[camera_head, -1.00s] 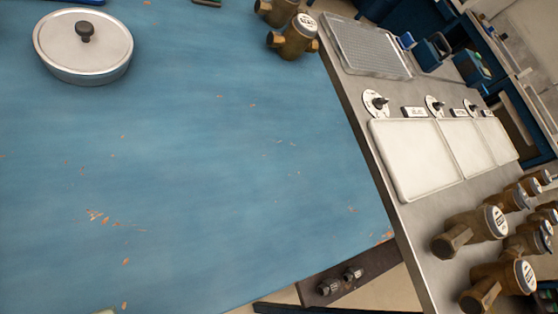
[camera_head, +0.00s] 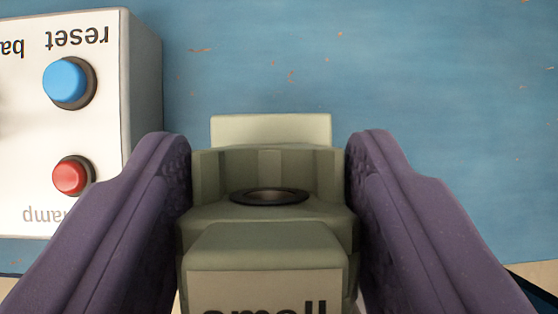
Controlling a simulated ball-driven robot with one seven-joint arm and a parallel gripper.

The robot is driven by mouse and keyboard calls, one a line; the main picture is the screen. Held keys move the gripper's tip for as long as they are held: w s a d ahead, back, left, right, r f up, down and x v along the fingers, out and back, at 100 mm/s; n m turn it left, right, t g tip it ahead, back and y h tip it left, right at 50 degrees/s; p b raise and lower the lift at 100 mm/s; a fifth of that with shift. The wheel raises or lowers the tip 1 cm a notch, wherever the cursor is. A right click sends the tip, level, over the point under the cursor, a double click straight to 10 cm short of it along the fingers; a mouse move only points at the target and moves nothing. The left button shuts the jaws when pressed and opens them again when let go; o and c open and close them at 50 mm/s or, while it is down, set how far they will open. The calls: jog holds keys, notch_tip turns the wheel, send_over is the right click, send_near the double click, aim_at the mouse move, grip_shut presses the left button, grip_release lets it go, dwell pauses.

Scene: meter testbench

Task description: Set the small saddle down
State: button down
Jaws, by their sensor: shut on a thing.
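The small saddle (camera_head: 265,218) is a grey-green block with a dark-rimmed round hole in its top and a pale front label reading "small", cut off by the lower picture edge. My gripper (camera_head: 268,190) has two purple fingers, one on each side of the saddle, and is shut on it. A pale flat part (camera_head: 270,130) shows just behind the saddle. The saddle looks upright, near the front edge of the blue bench top (camera_head: 420,90). I cannot tell whether its underside touches the bench.
A white control box (camera_head: 110,130) stands close to the left finger. It has a blue button (camera_head: 66,82) marked "reset" and a red button (camera_head: 70,176); its lettering appears upside down. The bench behind and to the right is clear, with worn orange flecks.

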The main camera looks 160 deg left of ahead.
aim_at(270, 194)
jog(key=shift+f+b, duration=0.6)
jog(key=shift+f, duration=1.5)
jog(key=shift+c, duration=2.1)
grip_release()
jog(key=shift+s+a+r, duration=0.1)
jog(key=shift+s+r, duration=0.05)
jog(key=shift+r, duration=0.3)
jog(key=p+v, duration=0.5)
jog(key=v, duration=0.6)
jog(key=shift+s+a+r, duration=0.1)
jog(key=shift+r, duration=0.05)
